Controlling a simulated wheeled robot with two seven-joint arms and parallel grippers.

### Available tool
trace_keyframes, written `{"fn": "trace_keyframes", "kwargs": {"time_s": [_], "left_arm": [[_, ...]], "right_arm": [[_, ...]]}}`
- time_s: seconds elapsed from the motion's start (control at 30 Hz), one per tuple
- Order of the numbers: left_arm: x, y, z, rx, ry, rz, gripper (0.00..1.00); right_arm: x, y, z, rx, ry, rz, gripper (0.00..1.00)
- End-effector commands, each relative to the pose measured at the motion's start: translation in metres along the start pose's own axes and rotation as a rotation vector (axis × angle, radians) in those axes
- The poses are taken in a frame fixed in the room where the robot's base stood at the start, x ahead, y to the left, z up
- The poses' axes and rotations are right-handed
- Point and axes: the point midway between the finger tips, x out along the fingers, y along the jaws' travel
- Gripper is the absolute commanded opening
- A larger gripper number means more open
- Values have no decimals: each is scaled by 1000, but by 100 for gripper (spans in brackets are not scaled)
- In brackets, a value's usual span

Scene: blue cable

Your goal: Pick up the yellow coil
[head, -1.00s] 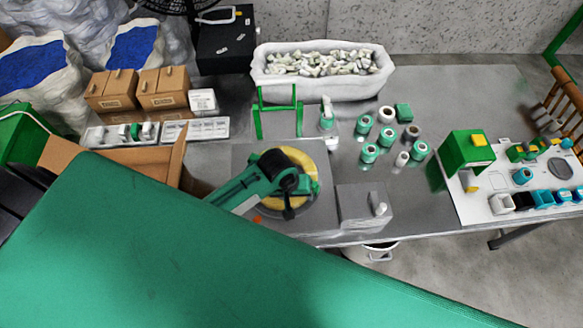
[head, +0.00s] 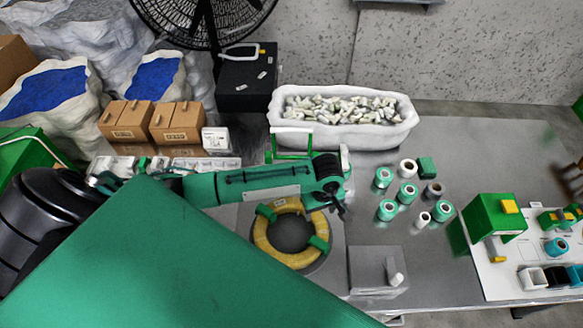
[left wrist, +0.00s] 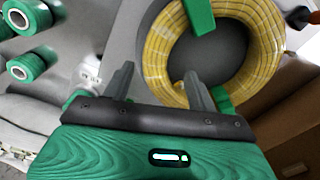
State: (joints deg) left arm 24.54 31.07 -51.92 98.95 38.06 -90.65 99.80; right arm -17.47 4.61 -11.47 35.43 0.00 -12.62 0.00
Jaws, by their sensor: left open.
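The yellow coil (head: 263,240), a ring of wound cable with green clips, lies flat on a grey plate on the table. My left gripper (head: 343,209) is just beyond the coil's upper right side, open and empty. In the left wrist view, the open fingers (left wrist: 160,86) point toward the coil (left wrist: 158,50), which fills the upper right. One finger overlaps the coil's near edge in that picture; I cannot tell whether it touches. The coil's far edge is partly cut off there. My right gripper is not in view.
A green frame (head: 292,155) stands behind my left arm. Several green and white spools (head: 407,194) stand right of the coil. A grey box (head: 372,272) is at its lower right. A white tub (head: 345,133) is at the back. A green machine (head: 490,220) stands farther right.

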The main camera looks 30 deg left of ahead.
Motion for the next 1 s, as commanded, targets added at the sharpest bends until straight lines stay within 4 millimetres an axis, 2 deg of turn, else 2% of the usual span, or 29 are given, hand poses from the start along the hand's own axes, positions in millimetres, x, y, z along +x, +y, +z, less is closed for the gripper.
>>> {"fn": "trace_keyframes", "kwargs": {"time_s": [0.13,0.37,0.7,1.0], "left_arm": [[19,0,0,0,-1,-1,58],[31,2,-1,1,-1,0,58],[71,5,-3,1,0,1,58],[77,4,-3,2,0,2,58]], "right_arm": [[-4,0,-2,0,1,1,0],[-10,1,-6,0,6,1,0],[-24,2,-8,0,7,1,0],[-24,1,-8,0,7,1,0]]}}
